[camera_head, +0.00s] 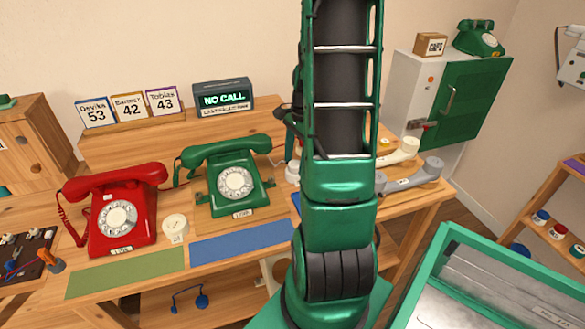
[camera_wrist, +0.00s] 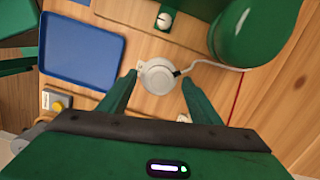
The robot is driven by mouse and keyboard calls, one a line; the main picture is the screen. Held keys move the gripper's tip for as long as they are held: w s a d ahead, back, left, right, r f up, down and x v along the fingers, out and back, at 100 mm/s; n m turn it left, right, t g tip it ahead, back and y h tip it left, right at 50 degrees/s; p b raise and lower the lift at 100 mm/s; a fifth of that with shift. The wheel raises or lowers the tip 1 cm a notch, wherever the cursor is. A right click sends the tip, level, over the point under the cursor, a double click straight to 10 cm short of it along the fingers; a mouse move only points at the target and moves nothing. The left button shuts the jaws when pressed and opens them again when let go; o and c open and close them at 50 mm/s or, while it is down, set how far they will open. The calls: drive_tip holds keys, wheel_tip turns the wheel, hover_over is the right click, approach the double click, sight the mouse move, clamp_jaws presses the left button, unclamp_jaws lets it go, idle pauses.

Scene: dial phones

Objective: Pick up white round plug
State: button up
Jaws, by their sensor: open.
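The white round plug (camera_wrist: 158,77) lies on the wooden table in the wrist view, with a white cable running from its right side toward a green rounded object. In the head view a white piece (camera_head: 292,172) shows beside the green phone, partly hidden by my arm; it looks like the same plug. My gripper (camera_wrist: 159,82) is open, with one green finger on each side of the plug in the picture. I cannot tell whether the fingers reach down to its height. In the head view my arm hides most of the gripper.
A green dial phone (camera_head: 232,180) and a red one (camera_head: 115,210) stand left of my arm. Pale and grey handsets (camera_head: 412,176) lie to its right. A blue tray (camera_wrist: 85,50) and a small box with a yellow button (camera_wrist: 57,103) lie left of the gripper.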

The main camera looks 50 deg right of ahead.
drive_tip(key=shift+f, duration=0.25)
drive_tip(key=c, duration=1)
drive_tip(key=shift+r, duration=0.1)
drive_tip(key=shift+c, duration=0.2)
